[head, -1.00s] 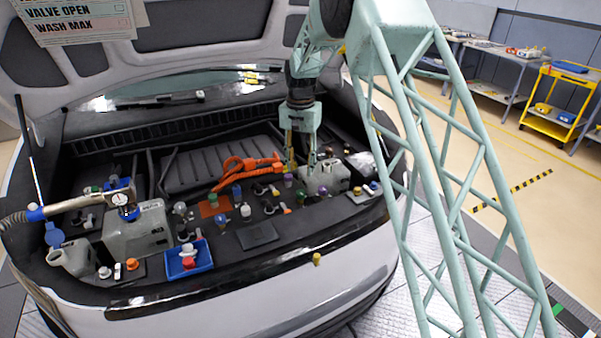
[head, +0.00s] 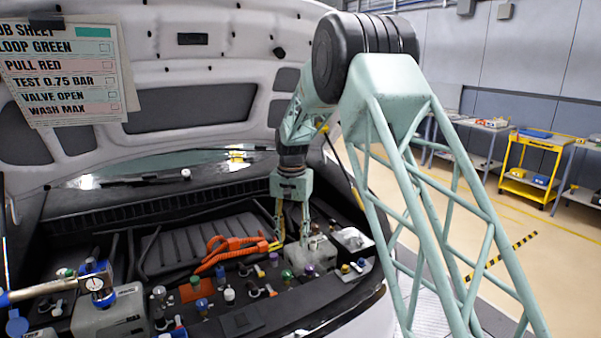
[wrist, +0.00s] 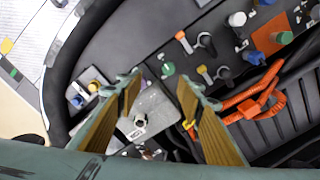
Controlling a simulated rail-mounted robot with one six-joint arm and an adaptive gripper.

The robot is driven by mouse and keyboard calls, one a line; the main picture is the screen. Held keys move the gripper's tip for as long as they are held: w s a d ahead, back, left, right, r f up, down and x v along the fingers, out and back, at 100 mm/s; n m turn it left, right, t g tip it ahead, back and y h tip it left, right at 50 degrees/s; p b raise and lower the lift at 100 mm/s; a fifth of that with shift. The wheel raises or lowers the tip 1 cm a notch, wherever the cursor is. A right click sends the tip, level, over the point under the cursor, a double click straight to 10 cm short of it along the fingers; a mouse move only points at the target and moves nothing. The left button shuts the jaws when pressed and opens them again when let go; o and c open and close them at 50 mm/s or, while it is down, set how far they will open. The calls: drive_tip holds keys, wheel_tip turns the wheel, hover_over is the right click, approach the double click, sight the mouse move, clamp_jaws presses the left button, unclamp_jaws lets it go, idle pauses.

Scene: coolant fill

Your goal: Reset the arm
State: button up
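My gripper (head: 292,240) hangs from the pale green arm over the right side of the engine bay. It points down, just behind and left of a grey box-shaped reservoir (head: 318,252). In the wrist view my gripper (wrist: 160,82) has its two tan-padded fingers spread apart. The reservoir (wrist: 150,112) shows between and below them, with a small round fitting on its top. Nothing is held between the fingers. From these views I cannot tell whether a fingertip touches the reservoir.
Orange cables (head: 232,247) lie left of the gripper. Several coloured caps (head: 287,276) stand along the front ledge. A gauge on a hose tool (head: 95,284) is at the left. A job sheet (head: 68,72) hangs under the raised hood. A yellow cart (head: 532,165) stands far right.

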drive_tip(key=s+d+r+n+t, duration=0.1)
drive_tip(key=s+d+r, duration=0.7)
drive_tip(key=s+r, duration=0.5)
drive_tip(key=s+d+r+n+t, duration=0.1)
drive_tip(key=s+d+r, duration=0.7)
drive_tip(key=s+r, duration=0.45)
drive_tip(key=s+d, duration=0.2)
drive_tip(key=s, duration=1)
drive_tip(key=s+d+f+t+b, duration=0.1)
drive_tip(key=s+d, duration=0.2)
drive_tip(key=s, duration=0.9)
drive_tip(key=s+d+n, duration=0.1)
drive_tip(key=s+d, duration=0.2)
drive_tip(key=s, duration=1)
drive_tip(key=shift+f+t, duration=0.4)
